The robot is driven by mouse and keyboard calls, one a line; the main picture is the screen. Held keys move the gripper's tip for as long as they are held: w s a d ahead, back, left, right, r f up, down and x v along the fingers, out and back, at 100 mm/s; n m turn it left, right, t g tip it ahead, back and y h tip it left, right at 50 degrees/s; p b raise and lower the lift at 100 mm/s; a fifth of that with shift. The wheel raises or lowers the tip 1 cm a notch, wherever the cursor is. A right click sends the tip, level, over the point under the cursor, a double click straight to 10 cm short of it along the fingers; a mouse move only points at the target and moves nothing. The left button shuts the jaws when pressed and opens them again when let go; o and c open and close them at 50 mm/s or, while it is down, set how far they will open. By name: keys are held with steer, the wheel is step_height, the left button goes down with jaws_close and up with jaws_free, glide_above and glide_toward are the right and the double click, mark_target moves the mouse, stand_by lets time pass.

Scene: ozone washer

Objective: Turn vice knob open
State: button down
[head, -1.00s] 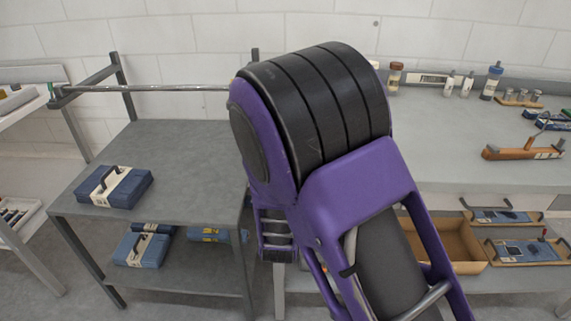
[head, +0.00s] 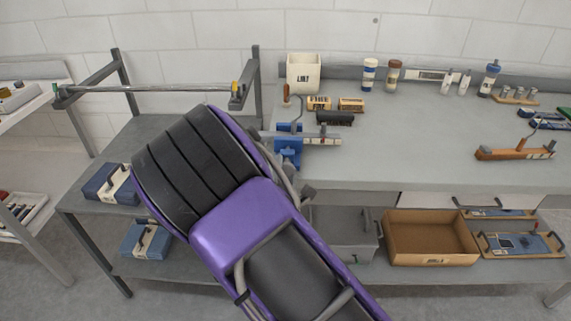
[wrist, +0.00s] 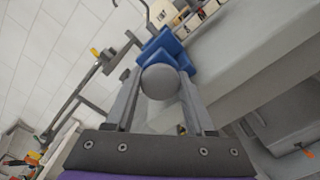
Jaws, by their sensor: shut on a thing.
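The blue vice (head: 288,152) is fixed at the left front edge of the grey workbench in the head view. In the wrist view the vice (wrist: 168,48) lies straight ahead, with its round grey knob (wrist: 160,82) facing the camera. My gripper (wrist: 160,100) has one finger on each side of the knob and is shut on it. In the head view my purple and black arm hides the gripper and the knob.
A grey workbench (head: 430,150) carries a white box (head: 304,72), brushes and bottles (head: 369,75). A wooden-handled tool (head: 515,152) lies at its right. A cardboard box (head: 430,240) sits on the shelf below. A rack with a metal bar (head: 160,88) stands left.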

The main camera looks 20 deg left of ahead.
steer(key=n+p, duration=0.2)
steer(key=n, duration=0.4)
steer(key=shift+n+p, duration=0.3)
steer(key=n, duration=0.5)
steer(key=shift+d, duration=0.1)
steer(key=shift+n, duration=0.3)
steer(key=shift+c, duration=1.4)
jaws_free()
